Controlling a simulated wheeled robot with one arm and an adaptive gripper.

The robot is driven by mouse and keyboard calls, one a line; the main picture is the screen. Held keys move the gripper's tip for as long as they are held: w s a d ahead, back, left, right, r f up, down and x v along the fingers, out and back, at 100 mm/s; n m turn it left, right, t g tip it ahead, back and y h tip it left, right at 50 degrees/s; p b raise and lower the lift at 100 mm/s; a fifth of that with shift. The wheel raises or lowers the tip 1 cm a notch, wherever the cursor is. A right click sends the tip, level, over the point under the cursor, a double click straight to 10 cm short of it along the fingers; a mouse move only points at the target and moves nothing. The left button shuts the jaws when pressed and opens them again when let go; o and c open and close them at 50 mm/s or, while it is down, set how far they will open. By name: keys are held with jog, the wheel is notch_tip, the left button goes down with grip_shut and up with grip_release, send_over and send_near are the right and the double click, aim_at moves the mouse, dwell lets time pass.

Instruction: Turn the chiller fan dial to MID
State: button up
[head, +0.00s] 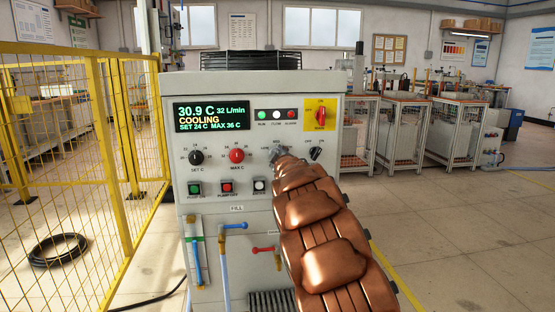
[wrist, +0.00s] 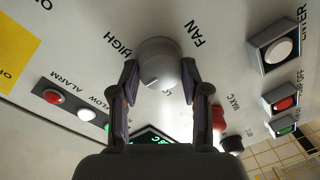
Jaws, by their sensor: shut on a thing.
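The chiller fan dial (wrist: 158,62) is a round grey knob with a short dark mark on its lower left side in the wrist view. The words HIGH and FAN stand on either side of it, and a partly hidden label starting LO is below. I cannot tell for sure which setting the mark points to. My gripper (wrist: 159,78) is shut on the dial, one finger on each side. In the head view my gripper (head: 279,155) is at the panel's right half, and my copper-coloured arm hides most of the dial.
The chiller panel (head: 220,145) has a display (head: 211,115) reading 30.9 C, 32 L/min, COOLING. A black switch (head: 316,153) sits close right of my gripper, a red-yellow main switch (head: 320,115) above. A yellow mesh fence (head: 96,100) stands left; the floor right is open.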

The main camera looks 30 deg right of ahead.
jog(key=shift+f, duration=0.1)
dwell(0.3)
jog(key=o, duration=1.1)
jog(key=shift+o, duration=0.2)
jog(key=v, duration=1.2)
jog(key=shift+a, duration=0.1)
